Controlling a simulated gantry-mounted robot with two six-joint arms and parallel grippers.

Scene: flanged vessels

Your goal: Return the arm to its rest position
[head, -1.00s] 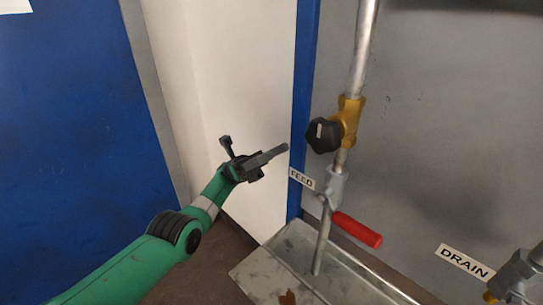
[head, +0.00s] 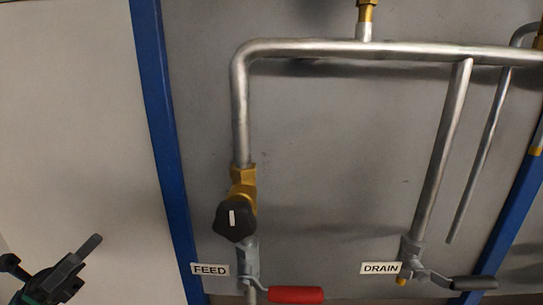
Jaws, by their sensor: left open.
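My left gripper (head: 55,268) is at the bottom left of the head view, in front of the pale wall. Its jaws are open, with nothing between them. It is well to the left of the pipework and touches nothing that I can see. Most of my left arm is below the picture edge. My right gripper does not show.
A black-knobbed brass valve (head: 235,218) sits on the left pipe, above the FEED label (head: 210,269) and a red lever handle (head: 296,295). The DRAIN label (head: 381,268) and a black lever handle (head: 473,283) are to the right. A blue post (head: 166,140) stands left of the pipes.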

